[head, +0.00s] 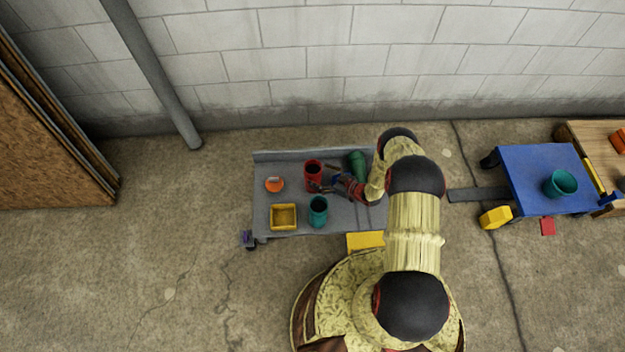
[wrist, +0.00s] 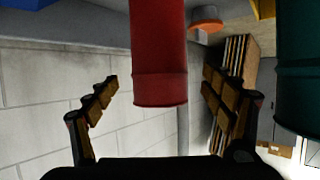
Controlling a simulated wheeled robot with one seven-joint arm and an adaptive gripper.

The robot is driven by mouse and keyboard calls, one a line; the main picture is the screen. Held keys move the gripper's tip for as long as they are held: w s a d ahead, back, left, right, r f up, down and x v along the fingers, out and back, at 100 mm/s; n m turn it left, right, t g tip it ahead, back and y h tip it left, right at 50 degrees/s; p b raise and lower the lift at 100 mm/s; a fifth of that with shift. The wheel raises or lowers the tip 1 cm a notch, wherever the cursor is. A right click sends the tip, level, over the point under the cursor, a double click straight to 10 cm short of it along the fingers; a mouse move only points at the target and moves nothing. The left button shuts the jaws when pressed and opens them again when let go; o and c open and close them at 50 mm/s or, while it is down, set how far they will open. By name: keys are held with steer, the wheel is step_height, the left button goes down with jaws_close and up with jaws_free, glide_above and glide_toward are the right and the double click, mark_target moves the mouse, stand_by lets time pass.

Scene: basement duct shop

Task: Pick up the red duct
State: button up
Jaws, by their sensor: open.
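The red duct (head: 313,171) stands upright on the grey bench (head: 345,223), left of my gripper (head: 326,181) in the head view. In the wrist view the red duct (wrist: 159,55) comes down from the top of the picture, between the two fingers of my gripper (wrist: 160,80). The fingers are open, with a visible gap on each side of the duct at picture level. I cannot tell how deep the duct sits between them. My arm hides the right part of the bench.
A teal container (head: 318,211) stands close in front of the red duct; a green cylinder (head: 357,164) is behind my gripper. An orange round piece (head: 274,185) and yellow tray (head: 284,216) lie left. A blue table (head: 550,180) stands right.

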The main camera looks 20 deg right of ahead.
mark_target(313, 172)
steer(key=b+x, duration=0.1)
steer(key=x, duration=0.1)
steer(key=b+x, duration=0.1)
steer(key=x, duration=0.2)
steer(key=shift+d+f, duration=0.1)
steer(key=shift+f, duration=0.2)
steer(key=shift+r, duration=0.1)
steer(key=c, duration=2)
